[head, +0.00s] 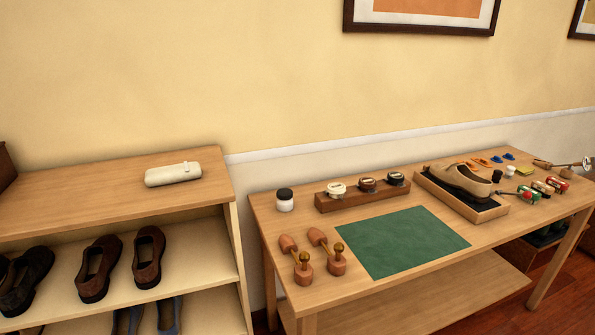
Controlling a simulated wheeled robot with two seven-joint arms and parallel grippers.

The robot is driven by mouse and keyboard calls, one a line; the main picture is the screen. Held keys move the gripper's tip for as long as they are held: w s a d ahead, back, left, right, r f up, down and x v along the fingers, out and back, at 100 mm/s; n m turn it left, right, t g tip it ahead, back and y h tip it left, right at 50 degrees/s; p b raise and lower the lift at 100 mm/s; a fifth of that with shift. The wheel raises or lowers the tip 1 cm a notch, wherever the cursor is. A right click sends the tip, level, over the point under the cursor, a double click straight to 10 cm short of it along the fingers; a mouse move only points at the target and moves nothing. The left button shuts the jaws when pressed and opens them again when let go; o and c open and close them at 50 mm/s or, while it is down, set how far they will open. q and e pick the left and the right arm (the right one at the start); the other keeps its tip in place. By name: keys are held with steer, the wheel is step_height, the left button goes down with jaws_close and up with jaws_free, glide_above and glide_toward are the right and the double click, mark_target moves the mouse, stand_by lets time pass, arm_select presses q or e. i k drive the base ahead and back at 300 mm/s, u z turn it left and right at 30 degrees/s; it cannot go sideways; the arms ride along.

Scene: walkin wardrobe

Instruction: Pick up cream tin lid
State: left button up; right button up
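A cream tin (336,188) stands at the left end of a wooden rack (350,202) on the table. A pale lid with a dark label appears to be on top of it, but it is too small to be sure. A brown tin (367,184) and a black tin (396,179) stand to its right in the same rack. Neither of my grippers shows in the head view.
The table (400,293) also holds a white jar with a black cap (285,199), a green mat (404,241), wooden shoe trees (334,256), a tan shoe (461,181) in a tray and several small items. A shoe shelf (110,188) stands left.

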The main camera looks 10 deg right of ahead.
mark_target(335, 188)
steer(key=z, duration=0.1)
steer(key=k, duration=0.4)
steer(key=u, duration=0.55)
steer(key=i, duration=0.6)
steer(key=z, duration=1.25)
